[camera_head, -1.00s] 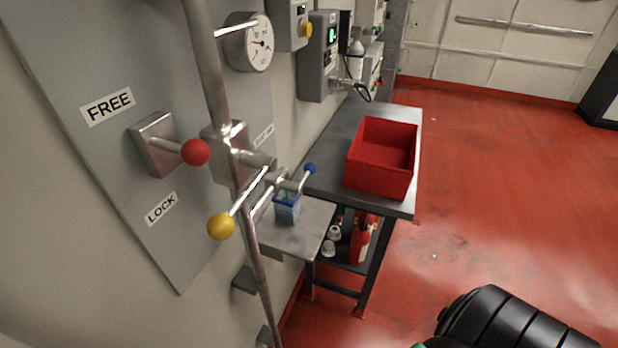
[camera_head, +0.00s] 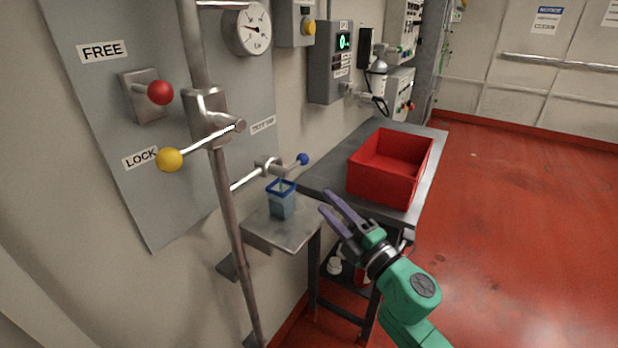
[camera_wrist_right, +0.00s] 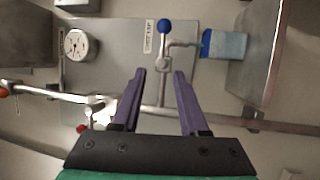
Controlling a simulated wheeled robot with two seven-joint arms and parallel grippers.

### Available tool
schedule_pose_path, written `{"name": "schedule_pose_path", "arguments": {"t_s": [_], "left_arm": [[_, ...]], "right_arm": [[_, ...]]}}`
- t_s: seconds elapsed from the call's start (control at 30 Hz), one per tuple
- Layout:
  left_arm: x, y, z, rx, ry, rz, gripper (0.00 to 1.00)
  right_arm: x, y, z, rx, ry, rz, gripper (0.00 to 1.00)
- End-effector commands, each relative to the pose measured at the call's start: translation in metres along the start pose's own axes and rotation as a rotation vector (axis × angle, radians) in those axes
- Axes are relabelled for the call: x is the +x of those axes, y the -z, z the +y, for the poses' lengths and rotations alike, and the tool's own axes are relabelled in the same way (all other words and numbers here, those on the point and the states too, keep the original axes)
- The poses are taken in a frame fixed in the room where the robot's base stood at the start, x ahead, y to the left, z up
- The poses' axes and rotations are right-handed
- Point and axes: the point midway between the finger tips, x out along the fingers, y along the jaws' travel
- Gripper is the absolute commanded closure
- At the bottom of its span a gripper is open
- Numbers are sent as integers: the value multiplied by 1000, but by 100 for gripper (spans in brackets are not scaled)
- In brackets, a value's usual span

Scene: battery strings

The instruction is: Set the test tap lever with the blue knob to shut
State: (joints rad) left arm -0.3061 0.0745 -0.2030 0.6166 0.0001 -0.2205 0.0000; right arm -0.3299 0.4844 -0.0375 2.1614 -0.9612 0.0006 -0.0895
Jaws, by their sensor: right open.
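The test tap lever's blue knob (camera_head: 302,159) sticks out to the right of the tap body (camera_head: 268,165) on the wall pipework. In the right wrist view the blue knob (camera_wrist_right: 164,26) lies beyond my fingertips, at the end of a short lever. My right gripper (camera_head: 325,201) is open and empty, below and to the right of the knob and apart from it. Its two purple fingers also show in the right wrist view (camera_wrist_right: 159,74). A blue container (camera_head: 282,199) stands on a small metal shelf under the tap. My left gripper is not in view.
A yellow-knobbed lever (camera_head: 169,159) and a red-knobbed lever (camera_head: 160,92) stick out at the left, near a vertical pipe (camera_head: 231,225). A red bin (camera_head: 390,167) sits on the grey table behind my right gripper. The metal shelf (camera_head: 283,232) juts out near it.

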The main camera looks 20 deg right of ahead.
Motion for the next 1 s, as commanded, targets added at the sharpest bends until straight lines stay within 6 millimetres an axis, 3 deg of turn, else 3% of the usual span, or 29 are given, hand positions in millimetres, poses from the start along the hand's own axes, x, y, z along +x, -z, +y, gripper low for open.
{"name": "schedule_pose_path", "arguments": {"t_s": [0.23, 0.5, 0.67, 0.9, 0.93, 1.0], "left_arm": [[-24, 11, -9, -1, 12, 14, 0], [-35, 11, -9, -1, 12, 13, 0], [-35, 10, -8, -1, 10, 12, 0], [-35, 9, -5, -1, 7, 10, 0], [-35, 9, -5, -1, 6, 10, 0], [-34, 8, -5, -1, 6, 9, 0]], "right_arm": [[55, -1, 7, 1, -2, -2, 56], [122, -2, 2, 6, 0, -5, 56], [139, -1, 0, 6, 3, -3, 56], [141, -1, -1, 5, 3, -3, 56], [141, -2, -1, 5, 3, -3, 64], [140, -2, -1, 5, 3, -4, 91]]}}
